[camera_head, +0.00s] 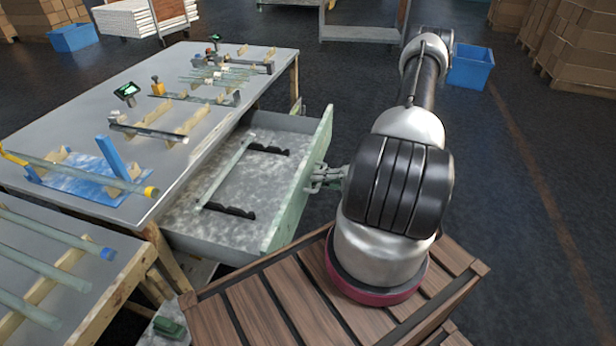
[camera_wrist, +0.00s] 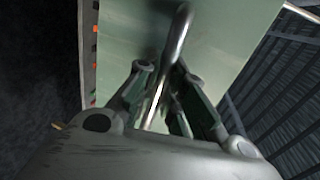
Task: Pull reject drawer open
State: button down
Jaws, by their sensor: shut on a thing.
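The reject drawer (camera_head: 240,180) stands pulled out from under the grey table, with its pale green front panel (camera_head: 300,185) facing my arm. Inside it a glass tube (camera_head: 225,172) lies across two dark notched rests (camera_head: 230,210). My gripper (camera_head: 318,178) is at the outer face of the panel. In the wrist view my gripper (camera_wrist: 162,95) is shut on a shiny metal bar handle (camera_wrist: 178,38) on the green panel (camera_wrist: 125,30). In the head view the handle is mostly hidden by my gripper.
The grey table (camera_head: 75,120) holds glass tubes on wooden rests and a blue fixture (camera_head: 90,180). A second table (camera_head: 60,255) with tubes stands at the front left. Blue bins (camera_head: 470,68) and cartons (camera_head: 580,50) stand at the back. The floor right of my arm is clear.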

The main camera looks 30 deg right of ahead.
jog(key=shift+s+d, duration=0.3)
jog(key=shift+s, duration=0.05)
jog(key=c, duration=1.5)
grip_release()
jog(key=shift+d, duration=0.1)
jog(key=v, duration=1.2)
